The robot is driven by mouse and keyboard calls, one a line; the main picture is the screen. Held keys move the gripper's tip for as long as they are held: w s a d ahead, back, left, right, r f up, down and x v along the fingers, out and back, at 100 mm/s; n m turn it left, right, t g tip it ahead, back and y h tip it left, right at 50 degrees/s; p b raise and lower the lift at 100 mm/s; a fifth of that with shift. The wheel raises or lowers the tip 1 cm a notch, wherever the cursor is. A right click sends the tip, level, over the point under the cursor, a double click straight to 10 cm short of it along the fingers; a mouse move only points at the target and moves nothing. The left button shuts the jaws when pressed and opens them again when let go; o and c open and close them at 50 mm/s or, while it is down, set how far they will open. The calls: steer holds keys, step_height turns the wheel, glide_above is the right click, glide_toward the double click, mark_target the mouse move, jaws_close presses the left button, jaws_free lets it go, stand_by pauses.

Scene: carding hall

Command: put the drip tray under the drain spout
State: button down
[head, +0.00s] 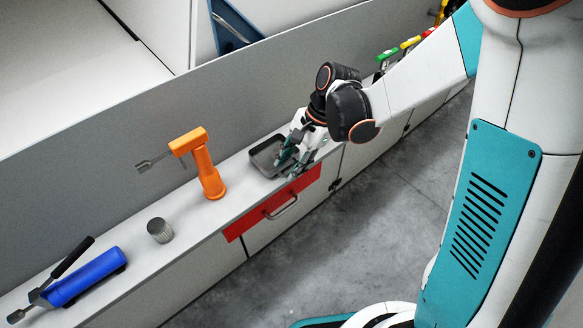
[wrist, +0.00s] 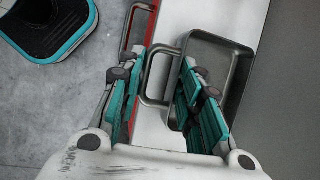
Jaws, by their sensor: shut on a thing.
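The drip tray (head: 262,158) is a shallow dark grey metal tray with raised walls, resting on the pale counter near its front edge. It also shows in the wrist view (wrist: 238,62), with a grey loop handle (wrist: 160,104) on its left side. My gripper (head: 291,157) is at the tray's right end in the head view. In the wrist view my gripper (wrist: 170,62) has its fingers on both sides of the loop, shut on the tray at its handle; the right finger overlaps the tray. I cannot make out a drain spout for certain.
An orange upright device (head: 207,172) with a metal prong stands left of the tray. A ribbed grey cylinder (head: 160,230) and a blue tool (head: 86,277) lie further left. A red drawer front (head: 273,207) with a handle is below. A grey wall panel rises behind the counter.

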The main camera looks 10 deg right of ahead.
steer(key=shift+f, duration=0.6)
steer(key=shift+f, duration=0.1)
steer(key=c, duration=1.1)
jaws_free()
